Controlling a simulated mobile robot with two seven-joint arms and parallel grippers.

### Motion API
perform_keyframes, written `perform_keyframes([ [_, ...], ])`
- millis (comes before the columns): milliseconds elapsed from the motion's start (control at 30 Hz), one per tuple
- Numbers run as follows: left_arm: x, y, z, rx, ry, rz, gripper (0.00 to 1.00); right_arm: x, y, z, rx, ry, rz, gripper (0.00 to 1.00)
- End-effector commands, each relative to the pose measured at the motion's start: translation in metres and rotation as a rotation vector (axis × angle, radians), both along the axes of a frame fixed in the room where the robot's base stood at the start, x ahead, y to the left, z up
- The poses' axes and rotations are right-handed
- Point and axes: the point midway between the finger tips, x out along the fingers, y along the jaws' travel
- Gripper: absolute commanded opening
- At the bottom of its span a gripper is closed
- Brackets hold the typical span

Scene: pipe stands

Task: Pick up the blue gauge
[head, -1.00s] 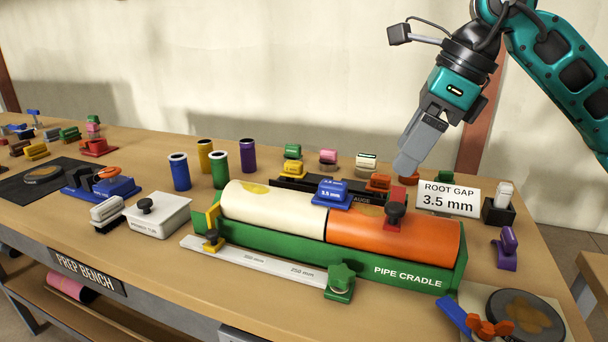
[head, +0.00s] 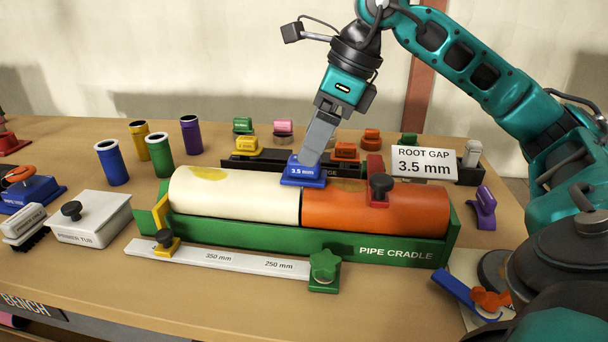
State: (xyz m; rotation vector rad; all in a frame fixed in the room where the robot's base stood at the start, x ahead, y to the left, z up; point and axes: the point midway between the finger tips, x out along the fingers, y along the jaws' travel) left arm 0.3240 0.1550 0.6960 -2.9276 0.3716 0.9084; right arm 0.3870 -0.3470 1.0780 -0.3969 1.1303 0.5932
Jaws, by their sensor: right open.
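The blue gauge (head: 303,174), marked 3.5 mm, sits on top of the pipes at the seam between the cream pipe (head: 235,199) and the orange pipe (head: 340,208). My right gripper (head: 311,157) points down, with its fingers at the top of the blue gauge. The jaws are open, and the fingers overlap the gauge's upper part in this view. I cannot tell whether they touch it. My left gripper is not in view.
The pipes lie in the green pipe cradle (head: 340,243), with a red clamp (head: 376,170) on the orange pipe. Behind are a black gauge rack (head: 240,163) and a ROOT GAP sign (head: 424,163). Several coloured cups stand left. A white primer tub (head: 90,222) is front left.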

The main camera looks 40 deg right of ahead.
Motion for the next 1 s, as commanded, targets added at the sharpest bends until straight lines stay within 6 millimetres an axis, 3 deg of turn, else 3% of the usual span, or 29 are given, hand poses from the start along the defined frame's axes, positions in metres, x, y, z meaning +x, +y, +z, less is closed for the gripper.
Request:
perform_keyframes([
  [300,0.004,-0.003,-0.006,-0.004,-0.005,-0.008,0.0,0.009,0.011,-0.042,0.0,0.003,0.001,0.77],
  [633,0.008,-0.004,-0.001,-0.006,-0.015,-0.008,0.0,0.012,0.013,-0.048,0.0,0.0,0.0,0.77],
  [1000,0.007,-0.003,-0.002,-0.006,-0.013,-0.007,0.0,0.012,0.013,-0.048,0.001,0.001,0.0,0.42],
])
